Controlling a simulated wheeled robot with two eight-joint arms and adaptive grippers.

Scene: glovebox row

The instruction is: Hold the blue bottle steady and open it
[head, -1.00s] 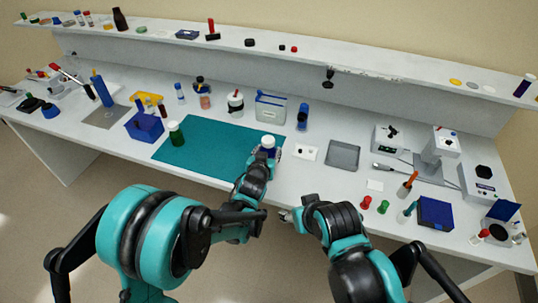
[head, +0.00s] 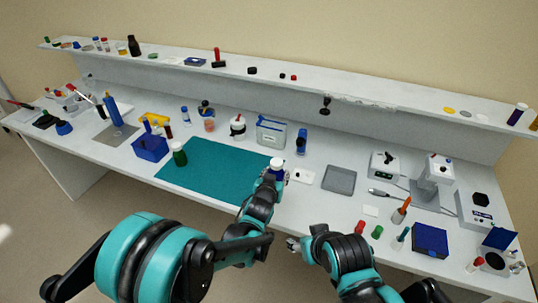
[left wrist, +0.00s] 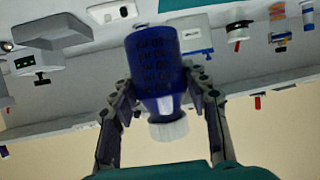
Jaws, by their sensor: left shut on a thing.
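The blue bottle (head: 277,174) with a white cap (head: 277,162) is at the right edge of the teal mat. My left gripper (head: 272,179) is shut on it. In the left wrist view the blue bottle (left wrist: 157,70) sits between the two fingers of the left gripper (left wrist: 157,95), with its white cap (left wrist: 168,130) on. That view appears upside down, and printed text shows on the bottle's side. My right gripper (head: 294,243) is near the bench's front edge, apart from the bottle. Its fingers are too small to read.
The teal mat (head: 215,175) has free room left of the bottle. Red and green small items (head: 364,226) lie near the right front.

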